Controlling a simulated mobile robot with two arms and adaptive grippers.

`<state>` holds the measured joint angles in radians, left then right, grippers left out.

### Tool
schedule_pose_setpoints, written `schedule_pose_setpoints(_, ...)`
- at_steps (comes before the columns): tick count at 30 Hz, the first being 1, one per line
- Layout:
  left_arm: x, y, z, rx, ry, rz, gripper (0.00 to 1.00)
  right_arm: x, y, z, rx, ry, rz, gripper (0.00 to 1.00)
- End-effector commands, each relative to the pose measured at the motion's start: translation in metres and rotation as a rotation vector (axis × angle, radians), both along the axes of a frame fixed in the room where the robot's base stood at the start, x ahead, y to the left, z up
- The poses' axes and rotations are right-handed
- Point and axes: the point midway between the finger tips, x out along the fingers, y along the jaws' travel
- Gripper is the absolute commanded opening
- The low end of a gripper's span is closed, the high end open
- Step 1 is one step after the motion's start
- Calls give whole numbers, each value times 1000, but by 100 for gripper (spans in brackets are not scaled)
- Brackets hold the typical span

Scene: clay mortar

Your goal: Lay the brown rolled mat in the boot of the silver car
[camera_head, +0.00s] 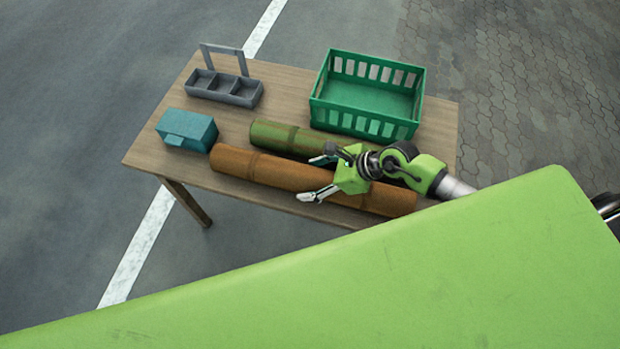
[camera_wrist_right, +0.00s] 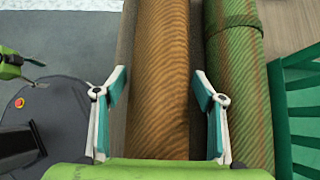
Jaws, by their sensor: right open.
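The brown rolled mat (camera_head: 256,166) lies along the near side of the wooden table. My right gripper (camera_head: 316,178) is over the mat's middle, with its fingers apart. In the right wrist view the brown mat (camera_wrist_right: 160,60) runs between the two fingers of the right gripper (camera_wrist_right: 160,85), one on each side. I cannot tell whether they touch it. The gripper is not closed on it. The silver car and its boot are not in view. My left gripper does not show in the head view.
A green rolled mat (camera_head: 268,135) lies close behind the brown one. A green crate (camera_head: 368,118), a grey divided caddy (camera_head: 222,88) and a teal box (camera_head: 186,130) stand on the wooden table (camera_head: 145,152). Paved ground surrounds the table.

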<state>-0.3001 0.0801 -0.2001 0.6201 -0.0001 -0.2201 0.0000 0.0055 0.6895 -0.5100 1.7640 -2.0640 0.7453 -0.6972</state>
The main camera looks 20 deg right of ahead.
Motion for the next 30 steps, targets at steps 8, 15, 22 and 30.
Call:
schedule_pose_setpoints(8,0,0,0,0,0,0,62,4,6,-8,-1,0,1,64)
schedule_pose_setpoints(15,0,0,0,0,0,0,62,4,6,-8,-1,0,1,22)
schedule_pose_setpoints(22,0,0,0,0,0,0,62,5,7,-6,2,-3,0,11)
schedule_pose_setpoints(30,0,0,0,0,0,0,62,6,7,7,2,-6,1,11)
